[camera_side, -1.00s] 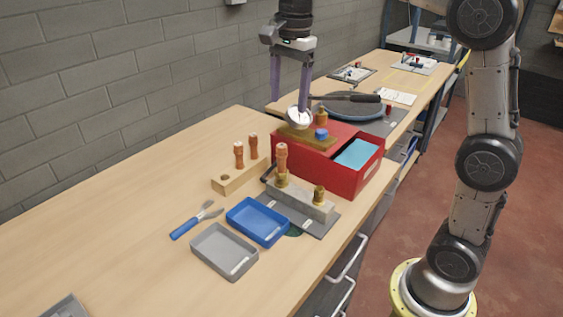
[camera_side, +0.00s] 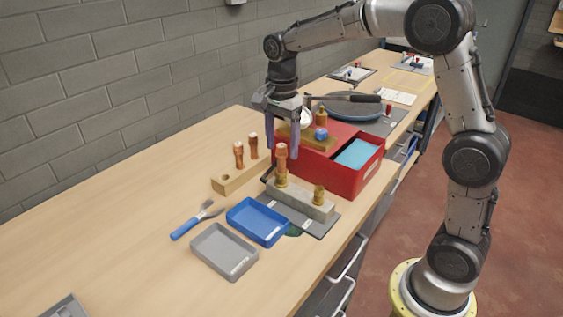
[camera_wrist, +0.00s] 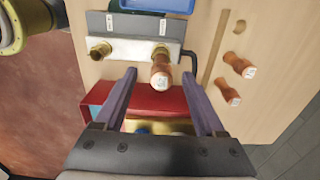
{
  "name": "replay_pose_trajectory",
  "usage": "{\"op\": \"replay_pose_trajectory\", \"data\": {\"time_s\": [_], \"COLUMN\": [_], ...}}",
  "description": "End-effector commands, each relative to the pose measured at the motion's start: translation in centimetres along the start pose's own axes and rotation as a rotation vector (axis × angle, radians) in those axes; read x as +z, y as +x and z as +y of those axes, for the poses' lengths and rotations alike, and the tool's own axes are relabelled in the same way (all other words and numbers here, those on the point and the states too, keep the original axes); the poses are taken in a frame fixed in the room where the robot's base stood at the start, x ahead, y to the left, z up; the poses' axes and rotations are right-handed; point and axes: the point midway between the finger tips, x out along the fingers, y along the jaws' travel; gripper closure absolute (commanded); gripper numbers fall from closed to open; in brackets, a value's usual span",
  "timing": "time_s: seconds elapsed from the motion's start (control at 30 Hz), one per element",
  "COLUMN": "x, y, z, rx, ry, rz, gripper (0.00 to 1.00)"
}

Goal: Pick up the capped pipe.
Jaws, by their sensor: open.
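A copper pipe with a pale-marked top end (camera_side: 281,158) stands upright in the left brass fitting of a grey block (camera_side: 303,203). In the wrist view this pipe (camera_wrist: 160,72) lies between the fingertips in the picture. My gripper (camera_side: 281,154) is open and empty, fingers pointing down, close to the pipe; I cannot tell whether they stand around it or behind it. It also shows in the wrist view (camera_wrist: 159,74). Two similar copper pipes, one nearer (camera_side: 239,155) and one farther (camera_side: 253,146), stand in a wooden rack (camera_side: 237,181).
A red box (camera_side: 349,182) stands right behind the block, with a wooden piece on top. A second brass fitting (camera_side: 319,194) on the block is empty. A blue tray (camera_side: 257,222), a grey tray (camera_side: 224,251) and a blue-handled tool (camera_side: 186,228) lie in front.

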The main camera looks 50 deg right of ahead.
Motion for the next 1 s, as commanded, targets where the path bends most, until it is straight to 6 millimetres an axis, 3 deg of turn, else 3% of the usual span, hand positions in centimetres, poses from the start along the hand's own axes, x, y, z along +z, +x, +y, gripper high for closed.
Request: {"op": "replay_pose_trajectory", "data": {"time_s": [0.23, 0.57, 0.9, 1.0], "x": [-0.2, -0.2, -0.2, -0.2], "y": [3.5, 4.2, 4.2, 4.2], "z": [-0.1, -0.2, -0.2, -0.2], "rx": [0.005, 0.001, 0.001, 0.001], "ry": [0.000, 0.000, 0.000, 0.000], "rz": [0.000, 0.000, 0.000, 0.000], "gripper": [0.28, 0.28, 0.87, 1.00]}}
